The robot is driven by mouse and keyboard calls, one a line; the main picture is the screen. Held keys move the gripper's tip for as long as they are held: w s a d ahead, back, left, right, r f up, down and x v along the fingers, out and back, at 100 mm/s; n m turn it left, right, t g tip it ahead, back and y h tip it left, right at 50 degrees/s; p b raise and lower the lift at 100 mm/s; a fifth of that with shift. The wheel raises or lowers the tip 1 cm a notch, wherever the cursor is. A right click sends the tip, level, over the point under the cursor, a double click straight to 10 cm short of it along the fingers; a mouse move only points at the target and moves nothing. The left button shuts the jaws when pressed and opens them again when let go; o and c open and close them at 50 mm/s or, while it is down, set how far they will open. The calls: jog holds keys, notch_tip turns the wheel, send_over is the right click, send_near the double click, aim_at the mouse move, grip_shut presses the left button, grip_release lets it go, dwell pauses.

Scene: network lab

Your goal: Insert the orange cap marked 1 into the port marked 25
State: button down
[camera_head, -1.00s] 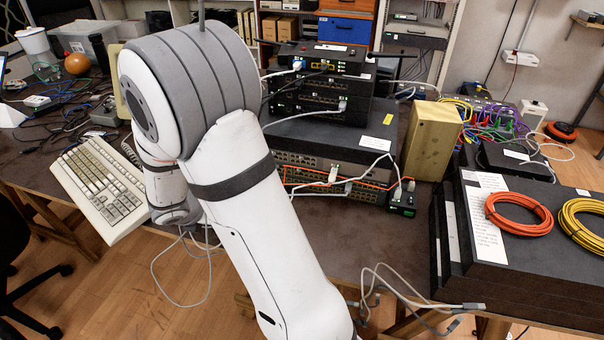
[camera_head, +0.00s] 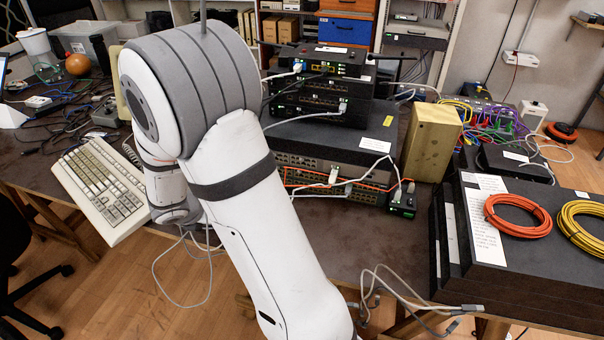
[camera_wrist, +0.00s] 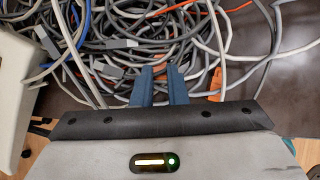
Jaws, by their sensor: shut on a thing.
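My gripper (camera_wrist: 160,80) has two blue fingers close together over a tangle of cables in the wrist view. In the head view my arm hides the gripper. An orange piece (camera_wrist: 215,84) lies right of the fingers among the cables; I cannot tell whether it is a cap. The rack switches with rows of ports (camera_head: 330,180) stand stacked on the table in the head view, with grey and orange cables plugged in. The marks 1 and 25 are not legible.
A beige keyboard (camera_head: 98,188) lies on the left. A wooden block (camera_head: 431,144) stands right of the switches. Orange (camera_head: 517,215) and yellow (camera_head: 582,220) cable coils lie on dark boxes at right. Loose grey cables (camera_head: 395,290) hang at the table's front edge.

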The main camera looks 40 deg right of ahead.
jog(key=shift+r+p, duration=1.85)
jog(key=shift+r, duration=0.35)
jog(key=c, duration=2)
grip_release()
jog(key=shift+c, duration=0.2)
grip_shut()
